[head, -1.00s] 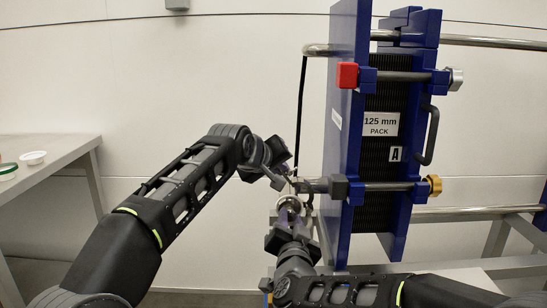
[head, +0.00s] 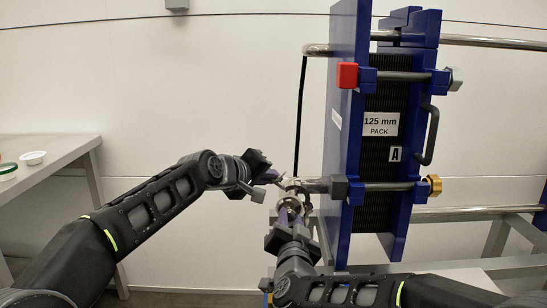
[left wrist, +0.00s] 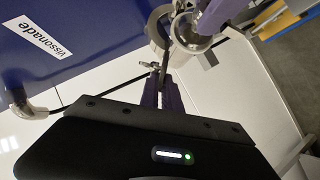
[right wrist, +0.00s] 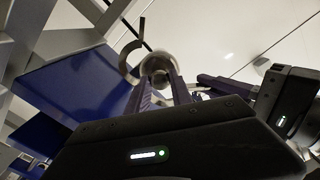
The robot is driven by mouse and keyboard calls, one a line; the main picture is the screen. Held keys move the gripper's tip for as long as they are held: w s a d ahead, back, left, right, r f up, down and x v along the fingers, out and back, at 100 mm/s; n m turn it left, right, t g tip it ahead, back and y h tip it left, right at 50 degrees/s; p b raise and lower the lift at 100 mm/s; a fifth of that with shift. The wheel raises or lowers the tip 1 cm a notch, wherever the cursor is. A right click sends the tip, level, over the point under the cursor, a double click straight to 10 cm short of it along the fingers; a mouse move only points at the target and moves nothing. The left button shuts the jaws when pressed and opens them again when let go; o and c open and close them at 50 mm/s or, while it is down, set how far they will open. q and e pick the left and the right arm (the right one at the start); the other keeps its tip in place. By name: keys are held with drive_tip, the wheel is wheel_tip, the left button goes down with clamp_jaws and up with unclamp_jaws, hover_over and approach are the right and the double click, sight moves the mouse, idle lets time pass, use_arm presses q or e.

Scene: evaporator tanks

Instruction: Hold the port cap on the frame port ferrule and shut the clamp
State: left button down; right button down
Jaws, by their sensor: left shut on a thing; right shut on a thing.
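The frame port (head: 318,185) is a short metal stub to the left of the blue plate. My right gripper (head: 291,212) is shut on the round metal port cap (right wrist: 158,66), which sits between its purple fingers by the port end. The clamp (right wrist: 130,60) shows as a curved metal arm standing out beside the cap. It also shows in the left wrist view (left wrist: 155,28). My left gripper (left wrist: 165,88) is shut on a thin grey part of the clamp. The seating of cap on ferrule is hidden.
A grey table (head: 45,165) with a white lid is at the far left. The two grippers are very close together.

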use_arm(q)
drive_tip(key=shift+s+d, duration=0.1)
drive_tip(key=shift+d, duration=0.05)
drive_tip(key=shift+a+f+n+t+h, duration=0.3)
drive_tip(key=shift+a+f+n+h, duration=0.35)
drive_tip(key=shift+f, duration=0.35)
drive_tip(key=shift+a+f+n+t+h, duration=0.15)
drive_tip(key=shift+a+f+n+h, duration=0.15)
drive_tip(key=shift+f, duration=0.25)
drive_tip(key=shift+a+f+n+t+h, duration=0.15)
drive_tip(key=shift+a+f+n+h, duration=0.15)
drive_tip(key=shift+f, duration=0.25)
